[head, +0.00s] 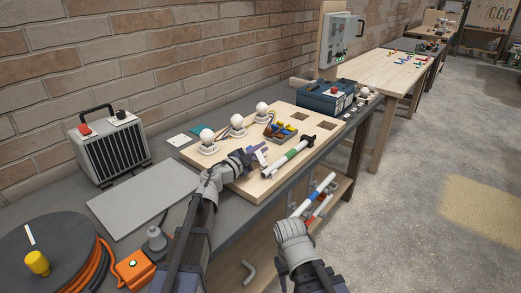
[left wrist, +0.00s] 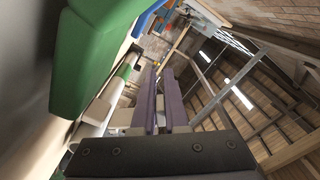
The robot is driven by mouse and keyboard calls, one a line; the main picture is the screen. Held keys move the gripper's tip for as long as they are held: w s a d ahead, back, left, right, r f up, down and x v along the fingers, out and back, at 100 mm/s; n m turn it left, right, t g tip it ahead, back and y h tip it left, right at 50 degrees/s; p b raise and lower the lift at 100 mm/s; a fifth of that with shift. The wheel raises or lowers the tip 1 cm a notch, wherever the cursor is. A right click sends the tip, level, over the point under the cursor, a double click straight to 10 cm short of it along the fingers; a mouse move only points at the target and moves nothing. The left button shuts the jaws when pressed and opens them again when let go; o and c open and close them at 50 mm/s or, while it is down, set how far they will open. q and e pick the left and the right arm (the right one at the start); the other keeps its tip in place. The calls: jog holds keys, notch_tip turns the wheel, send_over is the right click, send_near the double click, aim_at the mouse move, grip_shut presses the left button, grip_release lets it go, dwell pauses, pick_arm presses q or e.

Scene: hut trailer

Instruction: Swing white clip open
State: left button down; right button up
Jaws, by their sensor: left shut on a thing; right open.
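My left gripper (head: 259,155) is over the wooden board, with its purple fingers close together beside a white tube (head: 300,150) with a green band and a black end. It is shut on what appears to be the white clip, a small pale piece (left wrist: 122,117) at the fingers in the left wrist view. The fingers hide much of it, and I cannot tell how far it is swung.
The wooden board (head: 322,122) carries several white bulbs (head: 237,120) and a small parts box (head: 281,131). A blue case (head: 326,96) stands behind, a grey heater (head: 110,147) at left. Banded tubes (head: 314,196) lie below the bench edge. A grey plate (head: 143,198) lies left of my arm.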

pick_arm(q)
jog(key=c, duration=0.9)
grip_release()
jog(key=shift+c, duration=0.2)
jog(key=v, duration=0.8)
jog(key=shift+w, duration=0.1)
